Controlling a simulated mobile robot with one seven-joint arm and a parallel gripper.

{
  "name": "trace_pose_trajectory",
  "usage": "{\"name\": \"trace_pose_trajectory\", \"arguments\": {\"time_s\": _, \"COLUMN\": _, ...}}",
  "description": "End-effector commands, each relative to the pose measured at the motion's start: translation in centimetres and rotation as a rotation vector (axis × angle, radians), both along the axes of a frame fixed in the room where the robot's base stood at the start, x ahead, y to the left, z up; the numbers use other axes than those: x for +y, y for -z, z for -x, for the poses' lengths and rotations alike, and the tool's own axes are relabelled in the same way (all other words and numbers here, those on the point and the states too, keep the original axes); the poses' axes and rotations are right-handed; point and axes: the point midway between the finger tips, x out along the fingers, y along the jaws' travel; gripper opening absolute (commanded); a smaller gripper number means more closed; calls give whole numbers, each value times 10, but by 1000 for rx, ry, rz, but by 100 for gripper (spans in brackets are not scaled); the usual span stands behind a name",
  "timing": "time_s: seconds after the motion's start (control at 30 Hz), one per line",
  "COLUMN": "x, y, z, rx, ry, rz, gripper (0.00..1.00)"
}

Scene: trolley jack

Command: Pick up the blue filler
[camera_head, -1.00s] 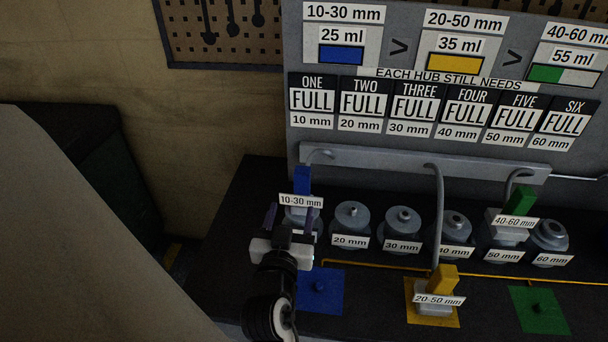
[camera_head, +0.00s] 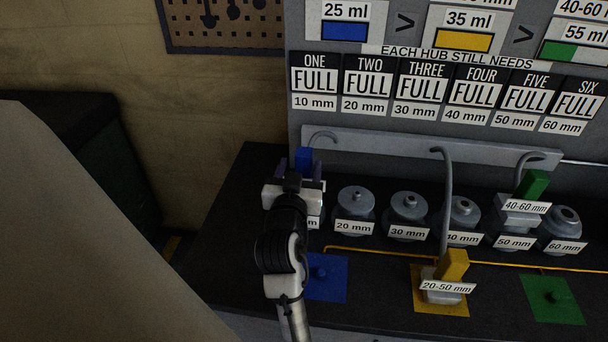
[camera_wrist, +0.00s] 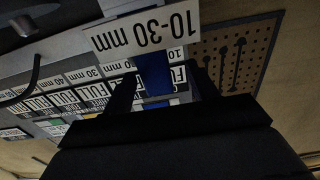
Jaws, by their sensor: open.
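The blue filler (camera_head: 303,159) stands at the left end of the row of hubs, over the leftmost hub. A hose runs from its top, and my gripper hides its lower part. My gripper (camera_head: 297,172) is at the filler in the head view. In the wrist view its two dark fingers (camera_wrist: 164,82) are apart, one on each side of the blue block. I cannot tell whether they touch it.
A yellow filler (camera_head: 452,265) stands on a yellow pad, and a green filler (camera_head: 533,185) is over a hub at right. Grey hubs (camera_head: 355,205) line the bench close to my gripper's right. A blue pad (camera_head: 328,285) lies in front. The signboard (camera_head: 440,60) rises behind.

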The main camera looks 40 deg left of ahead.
Motion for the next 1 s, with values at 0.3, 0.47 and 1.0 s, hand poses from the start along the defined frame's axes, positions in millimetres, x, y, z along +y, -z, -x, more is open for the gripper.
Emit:
{"name": "trace_pose_trajectory", "arguments": {"time_s": 0.3, "x": 18, "y": 2, "z": -40, "rx": 1, "ry": 1, "rz": 1, "gripper": 58}}
{"name": "trace_pose_trajectory", "arguments": {"time_s": 0.47, "x": 21, "y": 3, "z": -45, "rx": -1, "ry": 1, "rz": -1, "gripper": 58}}
{"name": "trace_pose_trajectory", "arguments": {"time_s": 1.0, "x": 21, "y": 4, "z": -44, "rx": 0, "ry": 1, "rz": 0, "gripper": 7}}
